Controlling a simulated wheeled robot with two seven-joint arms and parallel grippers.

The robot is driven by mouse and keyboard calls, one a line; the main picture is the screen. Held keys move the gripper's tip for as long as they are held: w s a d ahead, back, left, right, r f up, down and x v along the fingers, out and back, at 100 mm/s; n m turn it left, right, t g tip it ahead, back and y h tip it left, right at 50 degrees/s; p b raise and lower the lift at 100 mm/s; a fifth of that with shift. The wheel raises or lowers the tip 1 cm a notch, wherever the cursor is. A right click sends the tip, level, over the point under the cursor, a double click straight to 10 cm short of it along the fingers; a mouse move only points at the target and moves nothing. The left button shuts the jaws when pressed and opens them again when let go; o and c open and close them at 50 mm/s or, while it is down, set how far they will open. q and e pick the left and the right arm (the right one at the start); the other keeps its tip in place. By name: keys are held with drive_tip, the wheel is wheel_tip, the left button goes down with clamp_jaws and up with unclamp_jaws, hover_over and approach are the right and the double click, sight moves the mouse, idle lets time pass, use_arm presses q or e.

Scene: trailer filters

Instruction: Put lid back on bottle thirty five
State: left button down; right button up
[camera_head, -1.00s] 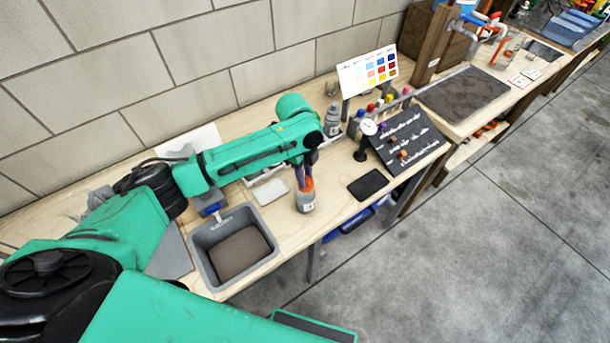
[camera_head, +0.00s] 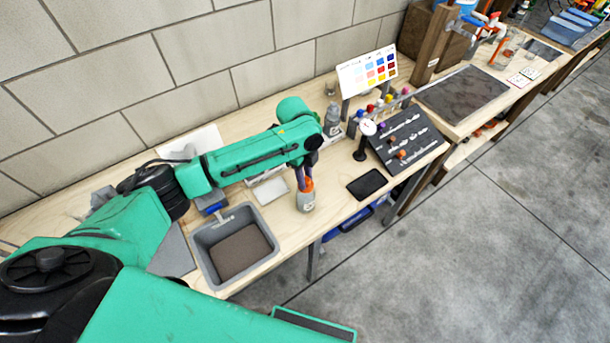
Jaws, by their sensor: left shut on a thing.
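A small grey bottle (camera_head: 306,202) with a pale label stands upright on the wooden bench, near its front edge. My left gripper (camera_head: 306,186) points down over the bottle's top, shut on the orange lid (camera_head: 308,184). The lid is at the bottle's mouth; I cannot tell whether it is seated. The label is too small to read. Another grey bottle (camera_head: 332,121) stands further back, beside my left wrist. My right gripper is not in view.
A grey bin (camera_head: 208,237) sits left of the bottle. A black pad (camera_head: 368,185), a round dial on a stand (camera_head: 361,150) and a dark sloped board (camera_head: 412,138) are to the right. A colour chart (camera_head: 368,72) stands at the back.

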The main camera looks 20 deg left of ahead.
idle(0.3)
use_arm(q)
drive_tip(key=shift+c, duration=0.6)
unclamp_jaws()
wheel_tip(320, 180, up, 3)
drive_tip(key=p, duration=0.3)
drive_tip(key=shift+r, duration=2)
clamp_jaws()
drive_tip(key=shift+f, duration=0.1)
